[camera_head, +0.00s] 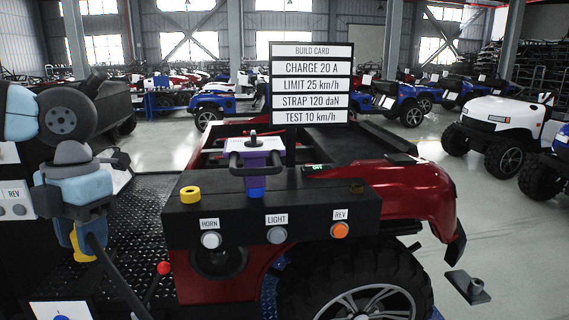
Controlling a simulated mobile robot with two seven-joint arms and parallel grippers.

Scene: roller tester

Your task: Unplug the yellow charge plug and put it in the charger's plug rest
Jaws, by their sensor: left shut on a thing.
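My left gripper (84,232) comes down at the left of the head view, with its jaws shut. A yellow piece (82,245), which looks like the yellow charge plug, shows at the jaws, with a blue part beside it. The fingers partly hide it, and I cannot tell whether it sits in a socket. A dark bar or cable (115,270) runs from there down to the right. I cannot make out the charger's plug rest for certain. My right gripper is not in view.
A red vehicle (425,190) carries a black panel (300,213) with HORN, LIGHT and REV buttons, a yellow ring (190,194) and a purple-blue handled part (256,170). A build card (311,84) stands behind. A red-knobbed lever (164,268) rises right of my gripper.

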